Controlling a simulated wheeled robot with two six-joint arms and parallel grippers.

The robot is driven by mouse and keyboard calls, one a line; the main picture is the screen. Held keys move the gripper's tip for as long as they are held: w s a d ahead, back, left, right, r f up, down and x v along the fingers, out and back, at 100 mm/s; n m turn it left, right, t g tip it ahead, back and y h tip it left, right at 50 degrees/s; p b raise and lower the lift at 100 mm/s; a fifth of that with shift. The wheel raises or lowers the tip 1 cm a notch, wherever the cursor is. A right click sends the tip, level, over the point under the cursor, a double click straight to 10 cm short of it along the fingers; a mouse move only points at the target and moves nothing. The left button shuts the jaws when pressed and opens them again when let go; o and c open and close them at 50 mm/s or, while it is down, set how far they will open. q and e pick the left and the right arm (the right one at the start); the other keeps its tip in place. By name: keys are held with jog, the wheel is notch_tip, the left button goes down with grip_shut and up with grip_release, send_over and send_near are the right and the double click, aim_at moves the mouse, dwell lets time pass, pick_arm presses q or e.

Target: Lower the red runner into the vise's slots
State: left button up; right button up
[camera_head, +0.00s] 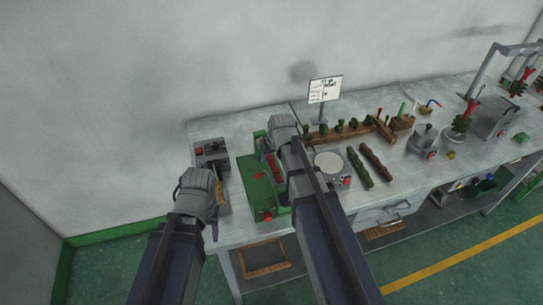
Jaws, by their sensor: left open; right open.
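The green vise (255,193) sits near the left end of the grey workbench. A small red piece (272,166) shows at its back part, close beside my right arm; I cannot tell whether it is the red runner or how it sits in the slots. My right gripper (280,124) is over the vise's far end, open, its fingers hard to make out. My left gripper (198,178) is open, left of the vise near a grey control box. My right arm hides the vise's right side.
The grey control box (212,152) has a red button. A round-topped scale (329,162) stands right of my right arm. A wooden rack (345,134) and a sign (325,90) stand behind.

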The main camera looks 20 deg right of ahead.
jog(key=p+v, duration=0.6)
jog(key=v, duration=0.1)
jog(key=shift+r, duration=0.15)
jog(key=shift+s, duration=0.1)
dwell(0.5)
